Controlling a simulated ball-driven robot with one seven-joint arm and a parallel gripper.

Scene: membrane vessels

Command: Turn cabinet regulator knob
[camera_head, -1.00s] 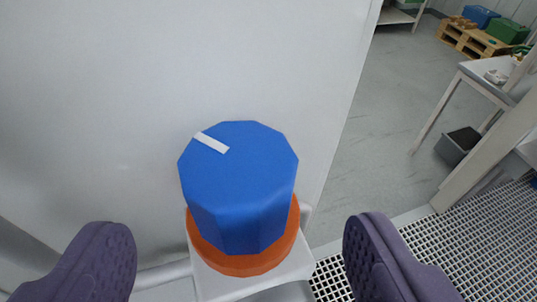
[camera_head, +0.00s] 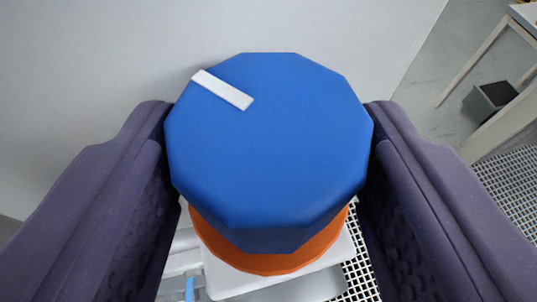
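The regulator knob (camera_head: 270,150) is a large blue many-sided cap in the middle of the view. A white pointer bar (camera_head: 222,89) on its top face points to the upper left. An orange collar (camera_head: 270,262) shows below the knob. My gripper (camera_head: 269,150) has one purple finger on each side of the knob. The inner pads lie right against the knob's left and right sides, with no gap visible, so it appears shut on the knob. The knob's far side and the tip contact are partly hidden.
The pale grey cabinet wall (camera_head: 90,60) fills the back and left. A white bracket (camera_head: 335,268) sits beneath the collar. At the right are a table leg (camera_head: 472,65), a dark bin (camera_head: 490,98) and white floor grating (camera_head: 512,190).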

